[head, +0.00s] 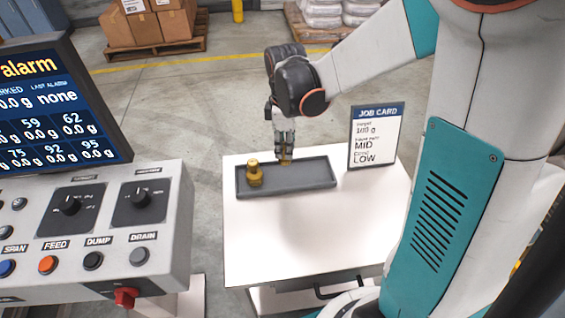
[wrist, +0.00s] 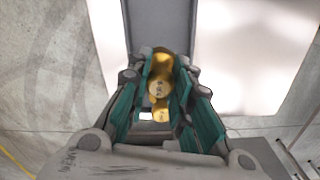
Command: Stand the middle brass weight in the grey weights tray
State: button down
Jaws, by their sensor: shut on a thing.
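The grey weights tray (head: 310,180) lies on the white table, and it also runs up the top of the wrist view (wrist: 157,20). A larger brass weight (head: 254,175) stands upright in the tray's left part. My gripper (head: 285,157) is over the tray's middle, near its far edge, shut on a brass weight (head: 287,161). Its fingers hide much of that weight, and I cannot tell whether it touches the tray floor. In the wrist view, brass (wrist: 159,88) shows between my fingers; where one weight ends and another begins is unclear there.
A job card (head: 377,135) reading MID and LOW stands at the table's back right. A control console (head: 100,225) with a screen is at the left. The white table top (head: 290,235) is clear in front of the tray.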

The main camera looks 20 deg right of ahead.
aim_at(285, 163)
jog(key=shift+f+b, duration=1.05)
jog(key=shift+f, duration=2.45)
jog(key=shift+f, duration=0.2)
jog(key=c, duration=1.4)
grip_release()
jog(key=shift+c, duration=0.2)
